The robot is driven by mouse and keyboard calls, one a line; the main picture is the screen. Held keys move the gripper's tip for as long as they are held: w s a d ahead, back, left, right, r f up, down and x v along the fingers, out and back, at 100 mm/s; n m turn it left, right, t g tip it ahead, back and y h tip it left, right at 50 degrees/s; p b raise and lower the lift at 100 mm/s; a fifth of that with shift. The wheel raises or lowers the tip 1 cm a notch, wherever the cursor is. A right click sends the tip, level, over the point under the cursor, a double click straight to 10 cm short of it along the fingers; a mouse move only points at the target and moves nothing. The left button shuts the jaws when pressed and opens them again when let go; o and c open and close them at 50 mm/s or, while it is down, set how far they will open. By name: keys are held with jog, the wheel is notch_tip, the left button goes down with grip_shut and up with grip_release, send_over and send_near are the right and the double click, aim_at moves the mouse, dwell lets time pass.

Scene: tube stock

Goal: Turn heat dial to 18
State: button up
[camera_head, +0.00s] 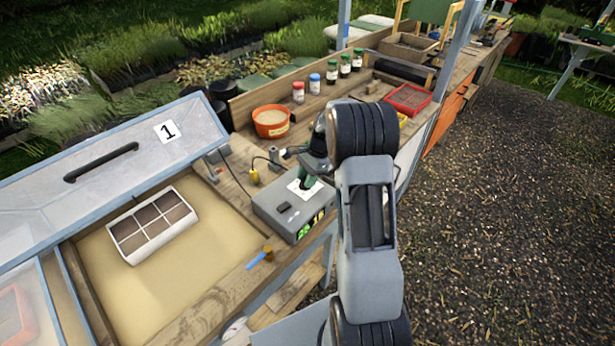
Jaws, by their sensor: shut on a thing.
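The grey control box (286,212) stands on the wooden bench beside the cold frame. A white dial plate (296,190) is on its top. My gripper (308,182) reaches down over this plate and is shut on the heat dial, which the fingers mostly hide. The dial's pointer and scale cannot be read. A lit display (308,230) on the box's front face shows green and yellow digits, too small to read surely. A dark switch (284,207) is on the box's top.
An orange pot (270,121), several jars, a red tray (408,99) and a yellow plug (254,176) are around. A blue-tipped tool (259,259) lies in front.

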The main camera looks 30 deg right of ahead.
jog(key=n, duration=0.2)
jog(key=n+g, duration=0.1)
jog(key=n, duration=0.2)
jog(key=shift+w+a+r+n+g+h, duration=0.1)
jog(key=shift+w+n+g+h, duration=0.2)
jog(key=shift+g+h, duration=0.1)
jog(key=shift+n+g+h, duration=0.6)
jog(key=shift+n+h, duration=0.1)
jog(key=shift+n, duration=1.5)
jog(key=o, duration=0.9)
jog(key=shift+o, duration=0.2)
jog(key=v, duration=1.3)
jog(key=shift+w+r, duration=0.2)
jog(key=shift+r, duration=0.05)
